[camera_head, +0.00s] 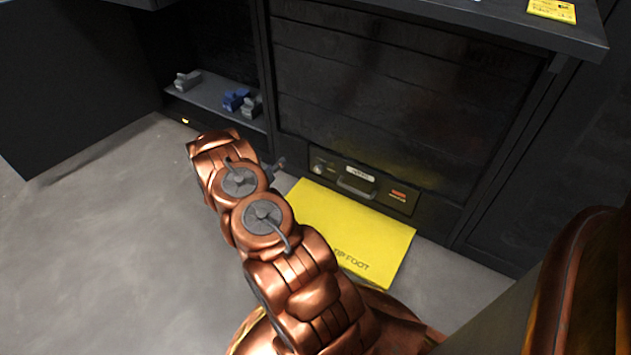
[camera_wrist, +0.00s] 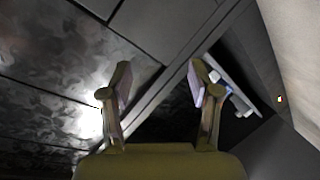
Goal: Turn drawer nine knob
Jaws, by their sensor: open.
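A low dark drawer (camera_head: 376,205) sits at the foot of the cabinet in the head view. Its front carries a white label, too small to read, a bar handle (camera_head: 356,187) and an orange-red tag. A small round knob (camera_head: 318,167) is at its left end. My gripper (camera_head: 277,165) is mostly hidden behind my copper arm, just left of the knob and apart from it as far as I can tell. In the wrist view my gripper (camera_wrist: 160,82) is open, with nothing between its fingers. I cannot make out the knob there.
A yellow mat (camera_head: 370,232) lies on the floor before the drawer. Left of the drawer, an open shelf (camera_head: 212,97) holds blue and grey parts, also visible in the wrist view (camera_wrist: 236,82). A dark worktop (camera_head: 460,27) overhangs above. Grey floor at left is clear.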

